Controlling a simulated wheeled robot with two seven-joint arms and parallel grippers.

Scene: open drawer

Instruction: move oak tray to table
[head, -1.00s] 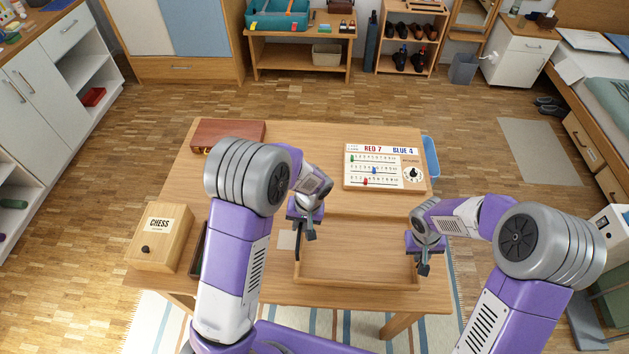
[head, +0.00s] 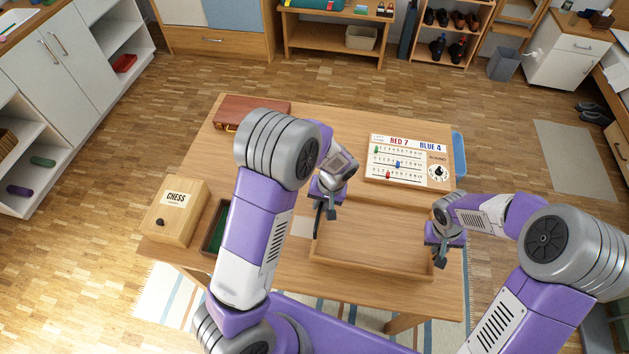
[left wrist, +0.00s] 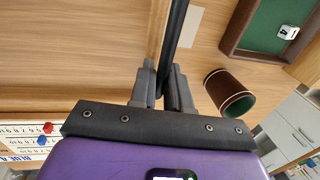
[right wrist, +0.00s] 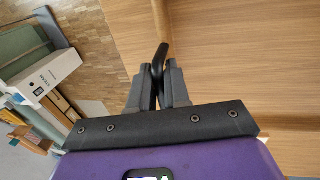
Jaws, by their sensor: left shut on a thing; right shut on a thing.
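The oak tray (head: 372,269) is a shallow rectangular wooden tray at the front right of the wooden table (head: 290,290). It looks level and empty; whether it rests on the tabletop or hovers just above it I cannot tell. My left gripper (head: 322,212) is at its left side, shut on a dark handle that shows in the left wrist view (left wrist: 176,40). My right gripper (head: 440,257) is at its right side, shut on the other dark handle, seen in the right wrist view (right wrist: 160,58). The fingers partly hide both handles.
A score board (head: 408,160) lies behind the tray. A brown case (head: 250,110) is at the back left. A chess box (head: 175,212) and a green-lined tray (head: 213,232) stand at the left. A brown cup (left wrist: 230,92) lies near the left gripper. A blue tray (head: 459,155) is at the right edge.

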